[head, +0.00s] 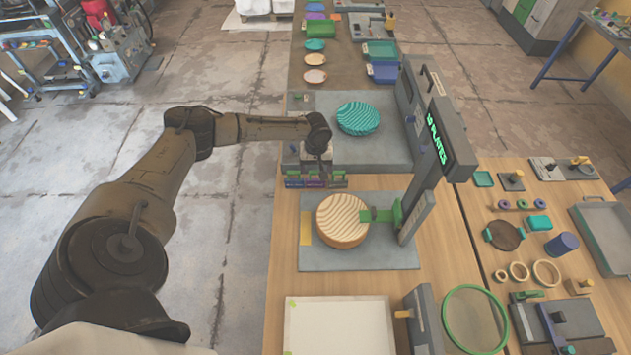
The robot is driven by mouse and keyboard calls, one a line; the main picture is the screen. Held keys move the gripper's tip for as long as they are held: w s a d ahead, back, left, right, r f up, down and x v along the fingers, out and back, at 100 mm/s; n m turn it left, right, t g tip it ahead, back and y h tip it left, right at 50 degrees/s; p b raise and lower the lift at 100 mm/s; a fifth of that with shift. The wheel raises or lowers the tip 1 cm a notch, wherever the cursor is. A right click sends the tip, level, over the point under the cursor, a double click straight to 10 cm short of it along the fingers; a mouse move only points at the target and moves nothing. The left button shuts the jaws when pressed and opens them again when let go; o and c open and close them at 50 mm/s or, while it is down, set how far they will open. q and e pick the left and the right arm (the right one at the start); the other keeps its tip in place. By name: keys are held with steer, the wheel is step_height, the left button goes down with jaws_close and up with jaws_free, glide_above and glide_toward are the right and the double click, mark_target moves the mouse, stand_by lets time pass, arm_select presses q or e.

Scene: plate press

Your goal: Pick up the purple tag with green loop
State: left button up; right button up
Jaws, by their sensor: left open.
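My left gripper (319,174) points down from the arm's end over a small row of coloured tags at the table's left edge. It is open. A purple tag (315,184) shows in the middle of the row, just under the gripper. A dark blue tag (293,184) lies to its left, and a greenish piece (339,182) to its right. The purple tag's loop is too small and too covered by the gripper to make out. I cannot tell whether the fingers touch it. My right gripper is not in view.
Behind the tags, a teal ribbed disc (358,118) sits on a grey plate. In front, a striped wooden disc (342,220) sits on a grey base beside a green clamp (382,215). An upright grey press frame (436,125) stands to the right. A white tray (338,325) lies nearest.

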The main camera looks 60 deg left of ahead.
mark_target(316, 172)
arm_select(q)
steer(key=f, duration=0.3)
steer(key=shift+a+f, duration=0.2)
steer(key=shift+a, duration=0.05)
steer(key=shift+f, duration=0.7)
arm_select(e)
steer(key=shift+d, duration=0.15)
arm_select(q)
steer(key=shift+c, duration=0.3)
